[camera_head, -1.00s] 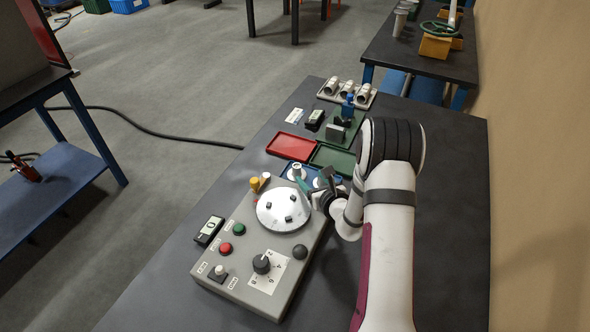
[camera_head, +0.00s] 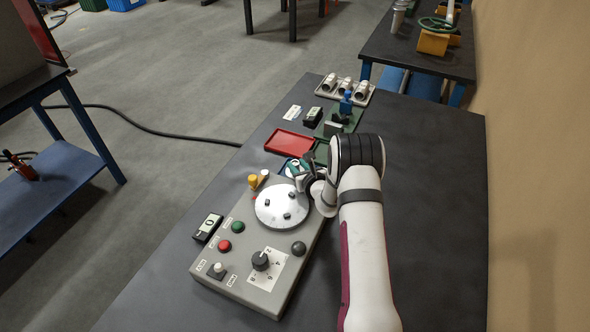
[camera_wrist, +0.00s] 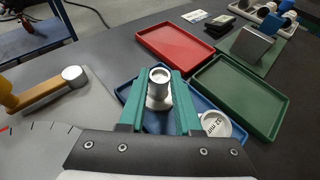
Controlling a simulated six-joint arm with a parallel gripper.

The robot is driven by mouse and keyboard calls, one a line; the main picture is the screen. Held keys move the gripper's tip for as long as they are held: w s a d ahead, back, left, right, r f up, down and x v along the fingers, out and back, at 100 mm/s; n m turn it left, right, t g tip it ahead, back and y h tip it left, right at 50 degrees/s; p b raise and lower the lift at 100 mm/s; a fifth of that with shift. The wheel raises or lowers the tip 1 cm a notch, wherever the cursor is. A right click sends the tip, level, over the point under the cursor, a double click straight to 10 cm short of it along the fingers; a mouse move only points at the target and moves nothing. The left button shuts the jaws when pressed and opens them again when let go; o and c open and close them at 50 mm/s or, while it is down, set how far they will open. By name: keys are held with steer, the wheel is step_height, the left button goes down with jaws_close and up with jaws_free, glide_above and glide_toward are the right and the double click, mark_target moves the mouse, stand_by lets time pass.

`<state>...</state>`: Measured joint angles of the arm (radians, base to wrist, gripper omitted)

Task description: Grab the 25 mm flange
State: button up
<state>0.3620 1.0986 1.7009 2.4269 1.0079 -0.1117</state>
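In the wrist view, my gripper (camera_wrist: 160,78) has two teal fingers, one on each side of a small silver flange (camera_wrist: 159,90) with a round open top. Whether the fingers press on it or stand just clear of it I cannot tell; its size mark is not visible. The flange appears upright over the blue tray (camera_wrist: 126,93). A second flange (camera_wrist: 216,124), marked 32 mm, lies in that tray just right of the right finger. In the head view, my gripper (camera_head: 301,169) is over the blue tray area, beyond the round plate, and my arm hides much of it.
A red tray (camera_wrist: 176,45) and a green tray (camera_wrist: 240,97) lie empty beside the blue one. The grey control box (camera_head: 225,268) with its round plate (camera_head: 282,207) is close on the near side. A rack of pale cylinders (camera_head: 345,87) stands at the far end.

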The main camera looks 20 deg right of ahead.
jaws_close()
steer(key=shift+r, duration=0.1)
